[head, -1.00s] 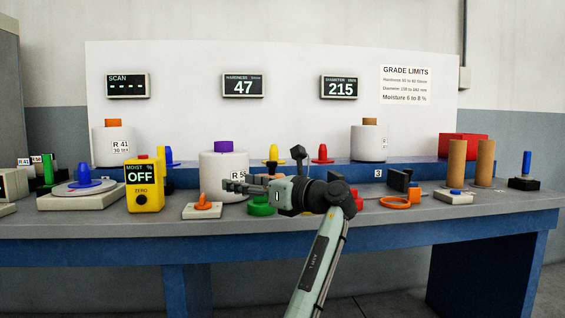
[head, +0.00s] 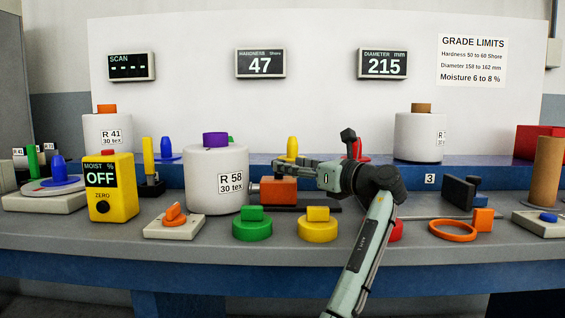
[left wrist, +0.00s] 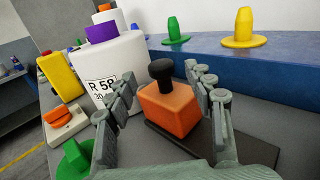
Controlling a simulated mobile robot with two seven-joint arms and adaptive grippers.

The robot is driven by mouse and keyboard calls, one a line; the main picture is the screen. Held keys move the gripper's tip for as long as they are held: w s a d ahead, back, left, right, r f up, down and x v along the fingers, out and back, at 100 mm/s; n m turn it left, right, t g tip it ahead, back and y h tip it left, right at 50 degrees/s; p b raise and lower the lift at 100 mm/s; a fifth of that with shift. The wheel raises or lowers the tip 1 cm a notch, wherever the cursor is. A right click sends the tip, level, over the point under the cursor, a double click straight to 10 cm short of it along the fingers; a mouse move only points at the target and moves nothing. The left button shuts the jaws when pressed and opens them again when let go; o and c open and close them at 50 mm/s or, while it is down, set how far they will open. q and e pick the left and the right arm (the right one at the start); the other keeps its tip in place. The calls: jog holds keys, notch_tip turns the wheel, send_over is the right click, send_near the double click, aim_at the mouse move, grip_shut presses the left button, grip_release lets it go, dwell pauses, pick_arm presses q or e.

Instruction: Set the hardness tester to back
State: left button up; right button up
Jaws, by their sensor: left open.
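The hardness tester appears to be the orange block (head: 278,190) on a dark rail (head: 315,208), right beside the white bobbin labelled R 58 (head: 215,182). In the left wrist view the orange block (left wrist: 170,112) has a black knob (left wrist: 160,69) on top. My left gripper (head: 272,167) is open over the block in the head view. In the left wrist view its fingers (left wrist: 160,78) stand on either side of the block and knob, with gaps visible. The hardness display (head: 260,64) reads 47. My right gripper is not in view.
Green (head: 252,225) and yellow (head: 317,225) knobs sit in front of the rail. An orange dial (head: 174,216) and yellow moisture meter (head: 110,190) stand left. A raised blue ledge (left wrist: 225,55) runs behind. An orange ring (head: 452,231) lies right.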

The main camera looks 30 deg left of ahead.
pick_arm(q)
jog(key=x, duration=0.5)
jog(key=shift+w+a, duration=0.1)
jog(key=shift+a, duration=0.15)
grip_shut()
